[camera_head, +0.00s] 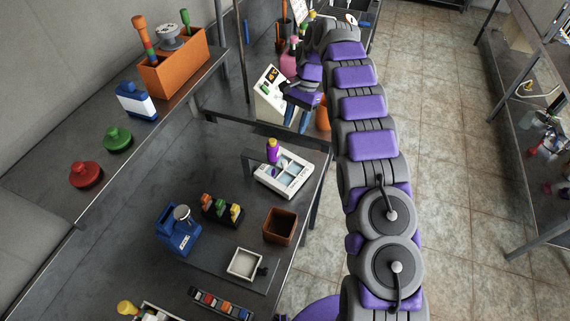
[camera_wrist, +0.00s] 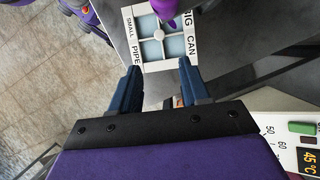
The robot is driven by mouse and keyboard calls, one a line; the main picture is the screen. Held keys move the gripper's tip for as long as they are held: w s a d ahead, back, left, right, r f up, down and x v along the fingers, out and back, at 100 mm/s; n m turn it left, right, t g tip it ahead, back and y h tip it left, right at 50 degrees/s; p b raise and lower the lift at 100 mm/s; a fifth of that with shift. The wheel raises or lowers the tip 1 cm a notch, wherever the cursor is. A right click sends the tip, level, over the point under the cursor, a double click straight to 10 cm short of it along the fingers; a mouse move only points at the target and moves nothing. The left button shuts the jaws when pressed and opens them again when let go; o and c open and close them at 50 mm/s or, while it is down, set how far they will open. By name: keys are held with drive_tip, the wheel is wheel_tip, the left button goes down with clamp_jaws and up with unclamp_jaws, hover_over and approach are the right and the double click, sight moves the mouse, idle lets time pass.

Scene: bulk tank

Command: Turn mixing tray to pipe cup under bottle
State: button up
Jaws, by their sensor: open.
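The mixing tray (camera_head: 268,182) is a white square with pale blue compartments, on the dark table in the head view. In the wrist view the tray (camera_wrist: 159,34) shows a round white hub and the words SMALL, PIPE, BIG and CAN on its edges; PIPE is at lower left. The purple bottle (camera_head: 273,152) stands over the tray's far side; in the wrist view the bottle (camera_wrist: 171,10) overlaps the top edge towards the BIG side. My gripper (camera_head: 296,117) is open and empty. In the wrist view its blue fingers (camera_wrist: 161,88) are apart, short of the tray.
A white panel (camera_head: 272,83) with a temperature display stands by my gripper. A brown box (camera_head: 280,226), a small white tray (camera_head: 244,264) and a blue device (camera_head: 180,232) are nearer on the table. An orange crate (camera_head: 172,66) stands on the shelf at left.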

sight(285, 161)
drive_tip(key=b+x, duration=0.2)
drive_tip(key=x, duration=1.2)
drive_tip(key=shift+f, duration=0.2)
clamp_jaws()
